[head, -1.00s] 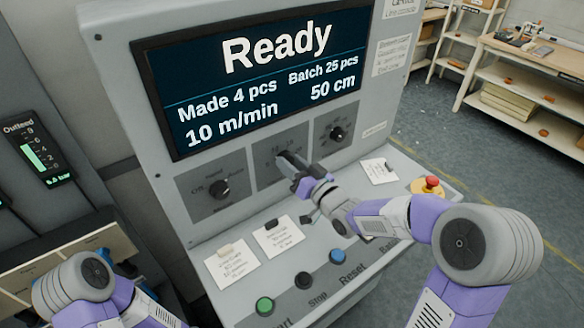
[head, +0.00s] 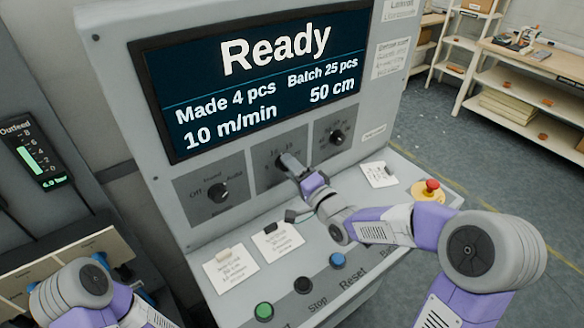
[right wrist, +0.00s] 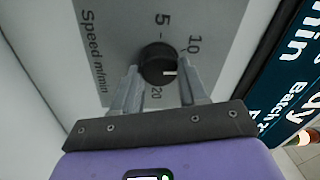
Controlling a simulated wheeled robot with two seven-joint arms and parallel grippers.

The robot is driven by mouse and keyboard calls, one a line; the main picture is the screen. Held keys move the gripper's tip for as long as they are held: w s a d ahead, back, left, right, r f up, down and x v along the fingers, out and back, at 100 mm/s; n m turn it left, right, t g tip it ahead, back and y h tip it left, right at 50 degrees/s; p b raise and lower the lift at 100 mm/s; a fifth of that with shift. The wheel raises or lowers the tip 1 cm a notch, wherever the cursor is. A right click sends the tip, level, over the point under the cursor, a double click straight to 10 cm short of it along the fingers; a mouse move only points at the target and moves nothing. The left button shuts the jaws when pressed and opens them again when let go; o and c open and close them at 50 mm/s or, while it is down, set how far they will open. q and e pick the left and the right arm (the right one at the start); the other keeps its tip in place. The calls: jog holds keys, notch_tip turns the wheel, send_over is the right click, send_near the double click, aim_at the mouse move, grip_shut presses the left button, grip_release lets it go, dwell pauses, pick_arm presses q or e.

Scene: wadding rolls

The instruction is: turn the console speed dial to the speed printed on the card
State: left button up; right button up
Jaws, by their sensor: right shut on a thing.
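The speed dial (right wrist: 156,58) is a round black knob on a grey plate marked "Speed m/min". My right gripper (right wrist: 158,72) has a finger on each side of it, shut on it. The dial's white mark points right in the right wrist view, below the 10 label; a finger covers part of the scale there. In the head view my right gripper (head: 287,164) hides most of the dial. The screen (head: 262,75) reads Ready and 10 m/min. Paper cards (head: 231,268) (head: 278,240) (head: 379,174) lie on the console; their print is too small to read. My left gripper is out of view.
A dial marked Off and Auto (head: 218,193) is left of the speed dial, and another dial (head: 337,138) is right of it. Green (head: 264,311), black (head: 303,284) and blue (head: 337,260) buttons line the console front. A red stop button (head: 431,186) stands at the right.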

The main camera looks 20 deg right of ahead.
jog(key=m+p, duration=0.1)
jog(key=m, duration=0.5)
jog(key=shift+f+m, duration=0.1)
jog(key=shift+m, duration=0.3)
jog(key=shift+h, duration=0.3)
jog(key=o, duration=1.1)
jog(key=shift+a, duration=0.1)
jog(key=shift+c, duration=0.2)
jog(key=v, duration=0.7)
jog(key=shift+s+p, duration=0.35)
jog(key=shift+p, duration=0.1)
